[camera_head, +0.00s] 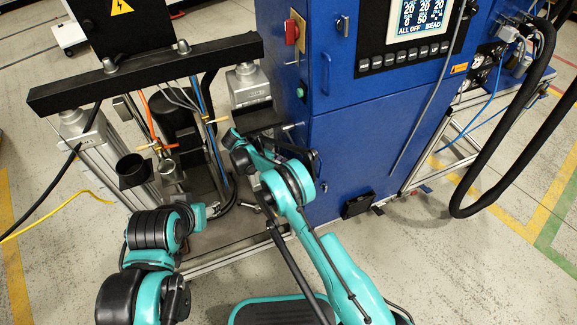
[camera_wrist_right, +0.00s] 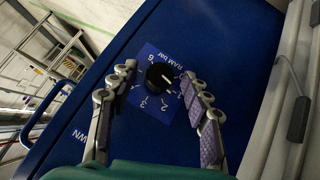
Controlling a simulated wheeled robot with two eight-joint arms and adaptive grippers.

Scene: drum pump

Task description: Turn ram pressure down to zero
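The ram pressure knob (camera_wrist_right: 160,77) is black with a white pointer mark, on a blue label reading "RAM bar" with numbers around it. The mark points to the right and slightly down in the right wrist view, toward the side where the 1 is printed. My right gripper (camera_wrist_right: 158,74) is open, with one finger on each side of the knob and a visible gap to both. Its right finger covers part of the scale. In the head view, my right arm (camera_head: 290,190) reaches to the blue cabinet's left side; the knob is hidden there. My left arm (camera_head: 155,235) is lower left; its gripper is unclear.
The blue cabinet (camera_head: 360,150) carries a display screen (camera_head: 420,18) and a red switch (camera_head: 292,31). The drum press with its black crossbeam (camera_head: 150,73) stands left of it. Black hoses (camera_head: 515,150) hang at the right. Open floor lies at the lower right.

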